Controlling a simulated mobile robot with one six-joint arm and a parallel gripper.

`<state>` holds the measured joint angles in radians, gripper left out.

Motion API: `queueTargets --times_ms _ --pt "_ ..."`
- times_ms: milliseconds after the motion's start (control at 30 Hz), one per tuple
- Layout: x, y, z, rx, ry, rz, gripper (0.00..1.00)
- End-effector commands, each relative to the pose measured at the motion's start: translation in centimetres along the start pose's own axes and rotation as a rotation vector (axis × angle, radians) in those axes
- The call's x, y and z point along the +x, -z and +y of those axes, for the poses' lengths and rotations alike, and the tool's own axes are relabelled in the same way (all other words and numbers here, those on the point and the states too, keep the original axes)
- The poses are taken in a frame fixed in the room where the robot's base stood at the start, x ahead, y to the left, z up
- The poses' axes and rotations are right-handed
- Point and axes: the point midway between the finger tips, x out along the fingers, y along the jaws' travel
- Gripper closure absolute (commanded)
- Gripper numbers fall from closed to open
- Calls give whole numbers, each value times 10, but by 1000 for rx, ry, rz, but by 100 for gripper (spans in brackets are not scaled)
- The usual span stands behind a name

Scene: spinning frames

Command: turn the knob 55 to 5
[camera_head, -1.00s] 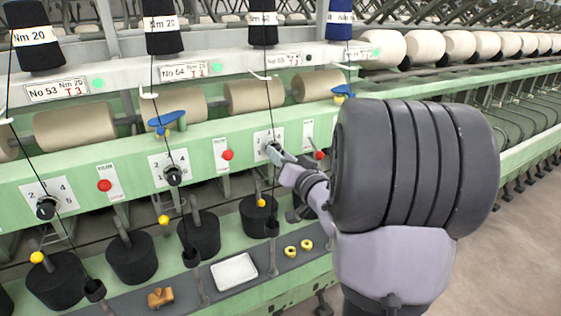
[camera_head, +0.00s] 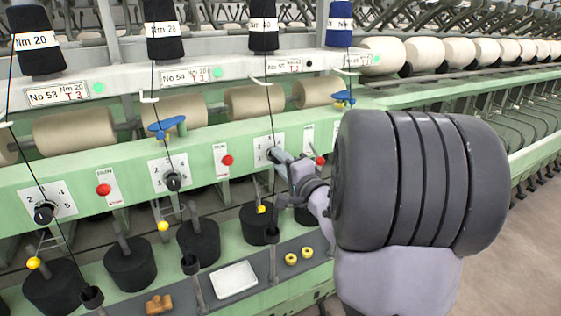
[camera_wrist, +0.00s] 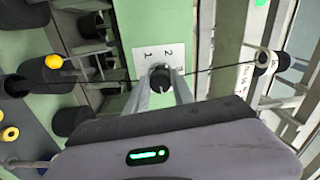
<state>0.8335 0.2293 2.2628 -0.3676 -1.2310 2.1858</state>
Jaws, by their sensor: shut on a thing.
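The knob 55 (camera_wrist: 160,79) is a dark round knob on a white dial plate (camera_wrist: 158,54) with numbers, of which 1, 2 and 3 show in the wrist view. My gripper (camera_wrist: 162,85) is shut on the knob, one finger on each side of it. Which number the knob points to cannot be made out. In the head view my gripper (camera_head: 275,156) is at the third dial plate (camera_head: 266,145) from the left, and its fingers hide most of the knob. The label above (camera_head: 283,67) is hard to read.
Two more black knobs (camera_head: 173,182) (camera_head: 45,213) sit on the green rail (camera_head: 120,177) to the left. Red buttons (camera_head: 227,160) (camera_head: 320,161) flank the dial. A dark thread (camera_wrist: 100,82) crosses close to the knob. A tray (camera_head: 234,279) and bobbins (camera_head: 200,243) are below.

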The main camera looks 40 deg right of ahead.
Motion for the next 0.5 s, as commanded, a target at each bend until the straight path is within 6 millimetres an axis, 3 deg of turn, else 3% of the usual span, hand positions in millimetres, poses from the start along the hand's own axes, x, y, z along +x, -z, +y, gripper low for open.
queueTargets --times_ms 500 --pt "0 1 -2 447 1 1 100"
